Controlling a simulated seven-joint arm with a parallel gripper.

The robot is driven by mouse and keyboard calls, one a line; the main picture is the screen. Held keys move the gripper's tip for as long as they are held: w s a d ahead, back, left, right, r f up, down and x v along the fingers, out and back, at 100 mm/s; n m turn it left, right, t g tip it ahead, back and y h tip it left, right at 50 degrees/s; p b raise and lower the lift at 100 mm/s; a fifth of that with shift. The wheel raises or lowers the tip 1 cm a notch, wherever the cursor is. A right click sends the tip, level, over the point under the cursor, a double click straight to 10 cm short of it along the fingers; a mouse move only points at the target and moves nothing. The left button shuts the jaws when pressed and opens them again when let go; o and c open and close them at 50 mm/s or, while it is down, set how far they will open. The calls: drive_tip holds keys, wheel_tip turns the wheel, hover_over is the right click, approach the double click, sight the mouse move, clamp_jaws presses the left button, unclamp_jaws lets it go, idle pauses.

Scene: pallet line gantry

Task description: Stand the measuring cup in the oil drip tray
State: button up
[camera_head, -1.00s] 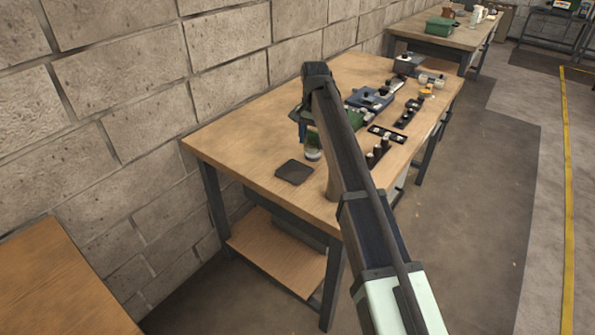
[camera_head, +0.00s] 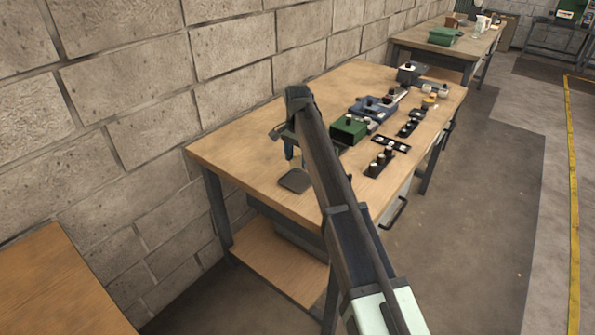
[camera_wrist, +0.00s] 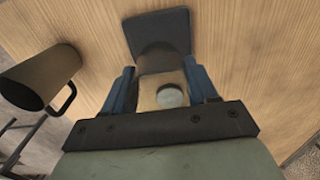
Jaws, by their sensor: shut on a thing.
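The oil drip tray (camera_head: 295,181) is a flat dark square on the near left part of the workbench; in the wrist view it shows beyond the fingertips (camera_wrist: 160,24). My gripper (camera_head: 295,157) is over the tray's back edge in the head view. In the wrist view my gripper (camera_wrist: 163,88) has its blue fingers on both sides of a pale, see-through measuring cup (camera_wrist: 150,99) and is shut on it. The cup overlaps the near part of the tray in that view. I cannot tell whether it touches the tray. In the head view the cup is hard to make out.
A green box (camera_head: 348,130), a blue device (camera_head: 373,110) and black holders (camera_head: 379,163) stand farther along the bench. The bench's left end is clear.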

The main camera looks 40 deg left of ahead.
sight(297, 170)
drive_tip(key=shift+f, duration=2.6)
drive_tip(key=shift+f, duration=0.15)
drive_tip(key=o, duration=1)
drive_tip(key=shift+o, duration=0.2)
wheel_tip(297, 170, up, 12)
